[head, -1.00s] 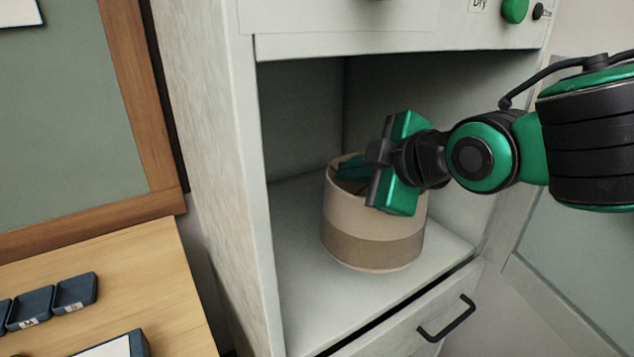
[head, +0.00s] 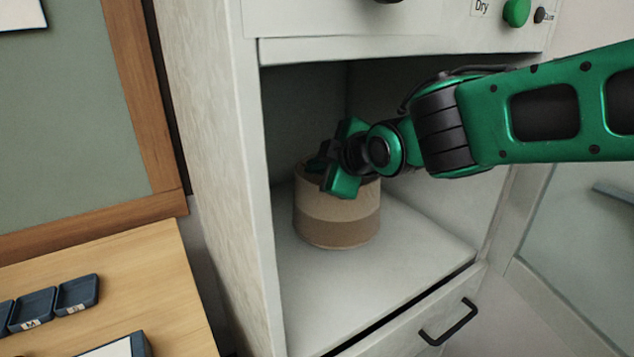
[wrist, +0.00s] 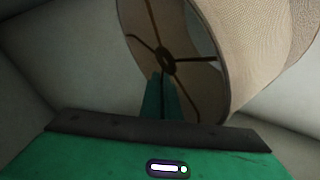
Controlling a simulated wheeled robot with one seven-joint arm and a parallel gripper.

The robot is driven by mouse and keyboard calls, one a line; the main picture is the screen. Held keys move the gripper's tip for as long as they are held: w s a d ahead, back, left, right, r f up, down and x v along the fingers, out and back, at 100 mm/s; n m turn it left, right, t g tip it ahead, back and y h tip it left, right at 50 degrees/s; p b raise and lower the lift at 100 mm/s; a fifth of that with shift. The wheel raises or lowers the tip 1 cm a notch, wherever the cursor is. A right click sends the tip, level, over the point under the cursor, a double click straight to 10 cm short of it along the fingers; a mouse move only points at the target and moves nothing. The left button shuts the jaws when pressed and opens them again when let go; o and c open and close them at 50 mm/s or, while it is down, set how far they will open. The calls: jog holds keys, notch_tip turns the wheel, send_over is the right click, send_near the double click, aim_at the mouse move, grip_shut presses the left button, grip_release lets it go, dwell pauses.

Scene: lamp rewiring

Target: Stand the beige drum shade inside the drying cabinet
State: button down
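The beige drum shade (head: 338,214), with a darker brown lower band, is upright inside the drying cabinet (head: 268,200), towards the left and back of its compartment. I cannot tell whether its bottom touches the cabinet floor. My gripper (head: 322,168) is at the top opening of the shade, reaching in from the right. In the wrist view the green fingers (wrist: 161,97) are close together at the shade's inner wire frame and look shut on it. The wire spokes and hub (wrist: 166,60) show inside the shade; the exact contact is partly hidden.
The cabinet floor (head: 400,245) is bare in front and to the right of the shade. A drawer with a black handle (head: 448,321) is below, and an open glazed door (head: 580,250) stands at right. A wooden table with blue trays (head: 76,295) is at left.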

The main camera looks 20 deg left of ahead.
aim_at(315, 181)
notch_tip(315, 181, down, 4)
jog(key=shift+w+a+r, duration=0.1)
jog(key=shift+a+r, duration=0.05)
jog(key=c, duration=2)
grip_release()
jog(key=v, duration=1.2)
jog(key=shift+w+a, duration=0.1)
